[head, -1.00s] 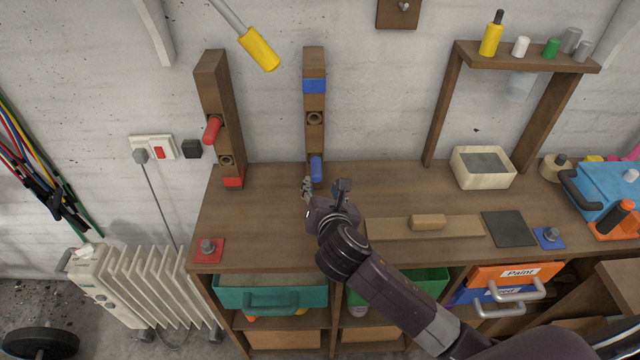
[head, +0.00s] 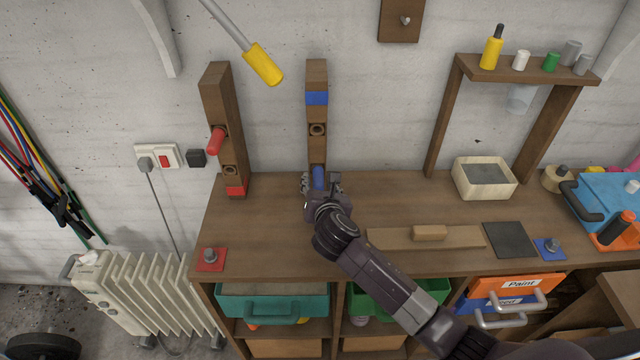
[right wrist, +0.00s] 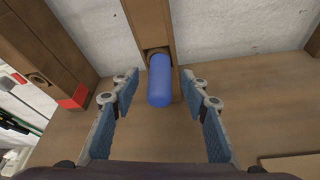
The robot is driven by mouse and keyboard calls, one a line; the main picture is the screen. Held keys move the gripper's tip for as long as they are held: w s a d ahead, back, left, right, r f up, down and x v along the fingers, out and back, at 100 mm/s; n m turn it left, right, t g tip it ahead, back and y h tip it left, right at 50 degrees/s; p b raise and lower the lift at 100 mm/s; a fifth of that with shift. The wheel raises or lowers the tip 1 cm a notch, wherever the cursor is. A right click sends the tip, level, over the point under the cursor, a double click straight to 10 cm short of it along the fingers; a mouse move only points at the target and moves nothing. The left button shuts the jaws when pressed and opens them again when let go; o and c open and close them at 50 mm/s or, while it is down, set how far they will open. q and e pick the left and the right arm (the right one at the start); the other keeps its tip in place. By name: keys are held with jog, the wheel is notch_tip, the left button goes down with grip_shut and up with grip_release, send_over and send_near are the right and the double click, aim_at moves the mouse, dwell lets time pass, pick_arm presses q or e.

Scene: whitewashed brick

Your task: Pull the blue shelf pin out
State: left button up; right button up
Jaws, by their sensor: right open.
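The blue shelf pin (head: 319,178) sticks out of the low hole of the wooden post with a blue band (head: 317,98), near the bench top. In the right wrist view the pin (right wrist: 160,82) lies between the two fingers, pointing toward the camera, with a gap on each side. My right gripper (head: 321,184) is open around the pin; it also shows in the right wrist view (right wrist: 160,100). The post's upper hole (head: 317,130) is empty. My left gripper is not in view.
A second post (head: 222,110) with a red pin (head: 216,141) stands to the left. A yellow-handled tool (head: 262,64) hangs above. A red plate (head: 210,260) lies front left, and a board with a wooden block (head: 429,233) lies right of my arm.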

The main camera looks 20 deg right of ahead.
grip_shut()
jog(key=s+a+p, duration=0.2)
jog(key=s+p, duration=0.2)
jog(key=s, duration=0.3)
jog(key=shift+s, duration=0.15)
dwell(1.7)
jog(key=shift+r, duration=0.1)
notch_tip(320, 180, up, 8)
jog(key=p, duration=0.3)
jog(key=shift+p, duration=0.4)
dwell(0.6)
dwell(0.4)
